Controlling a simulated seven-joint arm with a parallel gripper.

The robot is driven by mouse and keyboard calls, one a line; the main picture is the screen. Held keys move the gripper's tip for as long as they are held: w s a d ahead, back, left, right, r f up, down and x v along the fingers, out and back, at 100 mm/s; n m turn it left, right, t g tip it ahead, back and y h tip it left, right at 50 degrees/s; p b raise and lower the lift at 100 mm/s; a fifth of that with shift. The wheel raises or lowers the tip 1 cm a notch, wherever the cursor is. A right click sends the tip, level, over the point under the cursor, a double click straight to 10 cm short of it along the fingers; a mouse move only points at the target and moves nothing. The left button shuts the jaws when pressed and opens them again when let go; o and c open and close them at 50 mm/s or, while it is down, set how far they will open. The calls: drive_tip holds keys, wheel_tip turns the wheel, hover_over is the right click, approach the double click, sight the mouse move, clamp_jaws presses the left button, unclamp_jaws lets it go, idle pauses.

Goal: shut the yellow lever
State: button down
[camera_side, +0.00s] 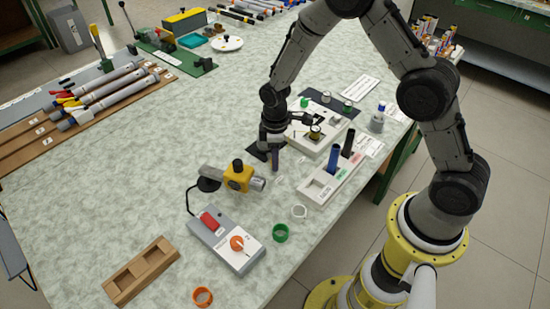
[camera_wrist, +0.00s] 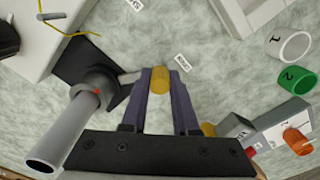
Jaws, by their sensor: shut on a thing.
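I cannot tell whether the cylinder touches anything below.
A yellow clamp block (camera_side: 238,177) on a grey tube lies left of my gripper. A grey switch box (camera_side: 232,250) is in front, a white holder (camera_side: 318,190) with dark rods to the right. In the wrist view, a grey tube (camera_wrist: 62,135) rises close by. The table's left middle is clear.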

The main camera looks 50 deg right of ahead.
drive_tip(key=shift+d, duration=0.1)
idle(0.4)
drive_tip(key=d+n, duration=0.1)
drive_tip(key=s+d+n, duration=0.1)
drive_tip(key=n, duration=0.1)
drive_tip(key=shift+d+r, duration=0.1)
drive_tip(key=shift+d, duration=0.05)
drive_tip(key=d+n, duration=0.2)
drive_tip(key=n, duration=0.1)
drive_tip(key=shift+d, duration=0.1)
drive_tip(key=d+n, duration=0.2)
drive_tip(key=n, duration=0.1)
drive_tip(key=shift+w+d, duration=0.2)
drive_tip(key=shift+d, duration=0.05)
drive_tip(key=shift+w+d+n, duration=0.2)
drive_tip(key=shift+d+n, duration=0.2)
drive_tip(key=shift+n, duration=0.25)
drive_tip(key=shift+w+d+n, duration=0.15)
drive_tip(key=shift+d+n, duration=0.25)
drive_tip(key=shift+n, duration=0.25)
drive_tip(key=c, duration=0.7)
unclamp_jaws()
